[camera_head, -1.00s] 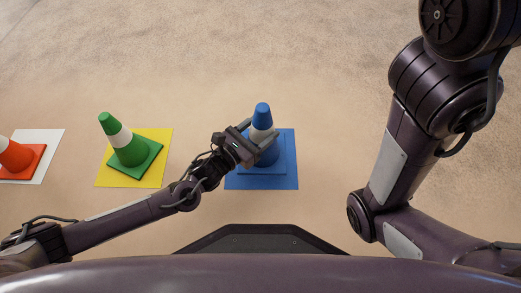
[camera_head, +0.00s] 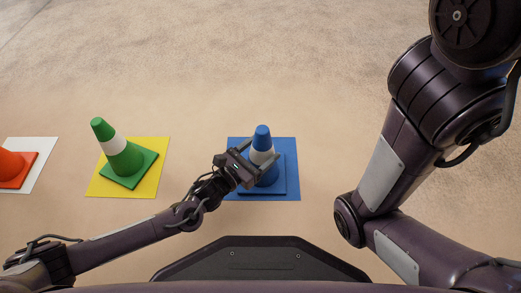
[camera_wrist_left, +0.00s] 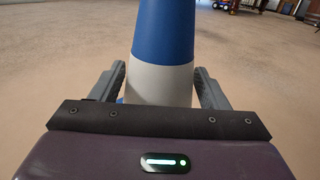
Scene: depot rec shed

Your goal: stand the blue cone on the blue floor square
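The blue cone (camera_head: 262,134) with a white band is upright over the blue floor square (camera_head: 233,143). Its base lies within the square's outline, nearer the front edge; I cannot tell whether it touches the floor. My right gripper is out of view.
A green cone (camera_head: 122,158) stands on a yellow square (camera_head: 153,188) to the left. An orange cone (camera_head: 13,167) stands on a white square (camera_head: 42,150) at the left edge. The floor behind the squares is clear. My right arm fills the right side.

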